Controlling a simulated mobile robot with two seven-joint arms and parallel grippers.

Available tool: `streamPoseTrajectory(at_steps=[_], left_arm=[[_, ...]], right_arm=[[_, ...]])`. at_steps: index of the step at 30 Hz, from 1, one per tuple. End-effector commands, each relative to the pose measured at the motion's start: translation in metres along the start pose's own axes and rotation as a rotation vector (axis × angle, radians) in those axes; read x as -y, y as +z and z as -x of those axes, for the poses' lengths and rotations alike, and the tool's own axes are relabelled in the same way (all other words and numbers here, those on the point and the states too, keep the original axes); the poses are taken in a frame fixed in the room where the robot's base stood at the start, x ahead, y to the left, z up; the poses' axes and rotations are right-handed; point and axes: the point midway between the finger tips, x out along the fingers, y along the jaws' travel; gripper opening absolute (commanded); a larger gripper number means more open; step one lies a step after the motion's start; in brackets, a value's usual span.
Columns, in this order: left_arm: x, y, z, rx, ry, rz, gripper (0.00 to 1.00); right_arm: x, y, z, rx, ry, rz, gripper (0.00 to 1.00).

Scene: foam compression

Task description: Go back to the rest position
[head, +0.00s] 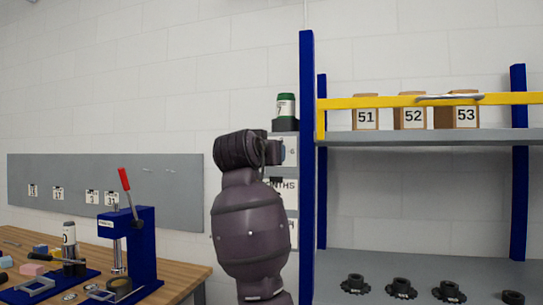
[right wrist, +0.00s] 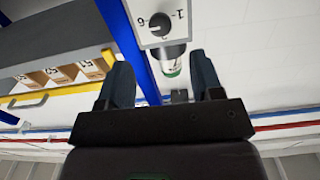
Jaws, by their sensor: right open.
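My right arm stands raised in the middle of the head view, its wrist bent over toward the wall. My right gripper (right wrist: 163,80) is open in the right wrist view, with a dark finger on each side and nothing between them. A white canister with a green end (right wrist: 172,62) shows beyond the fingers, apart from them as far as I can tell. In the head view a green-and-white canister (head: 286,106) stands upright on a dark block above the wrist. My left gripper is not in view.
A grey shelf (head: 440,137) with blue posts, a yellow bar (head: 390,101) and numbered boxes is at right. Black round parts (head: 402,287) sit on its lower level. A wooden bench (head: 185,270) at left holds a blue press (head: 146,240) with a red lever.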

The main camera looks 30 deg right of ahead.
Motion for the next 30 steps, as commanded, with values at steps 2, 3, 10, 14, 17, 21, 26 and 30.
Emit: streamPoseTrajectory(at_steps=[2, 3, 10, 14, 17, 21, 26, 30], left_arm=[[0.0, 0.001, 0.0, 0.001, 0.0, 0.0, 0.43], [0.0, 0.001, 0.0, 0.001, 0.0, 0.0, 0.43], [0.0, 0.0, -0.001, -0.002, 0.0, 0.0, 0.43], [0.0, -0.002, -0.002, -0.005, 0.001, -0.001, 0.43], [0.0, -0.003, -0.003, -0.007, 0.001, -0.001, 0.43], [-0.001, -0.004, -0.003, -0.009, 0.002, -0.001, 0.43], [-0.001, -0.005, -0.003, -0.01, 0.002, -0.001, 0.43], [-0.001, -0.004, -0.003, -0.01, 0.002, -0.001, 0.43]], right_arm=[[0.0, 0.0, 0.005, 0.0, -0.001, -0.001, 0.6], [0.0, 0.0, 0.007, 0.0, -0.001, -0.001, 0.6], [0.0, 0.0, 0.008, 0.0, -0.001, -0.001, 0.6], [0.0, 0.0, 0.008, 0.0, -0.001, -0.001, 0.6], [0.0, 0.0, 0.008, 0.0, 0.0, -0.001, 0.6], [0.0, -0.001, 0.008, -0.003, -0.001, 0.005, 0.6], [0.007, -0.013, 0.009, -0.082, -0.047, 0.028, 0.6], [0.023, -0.034, 0.018, -0.205, -0.147, 0.037, 0.6]])
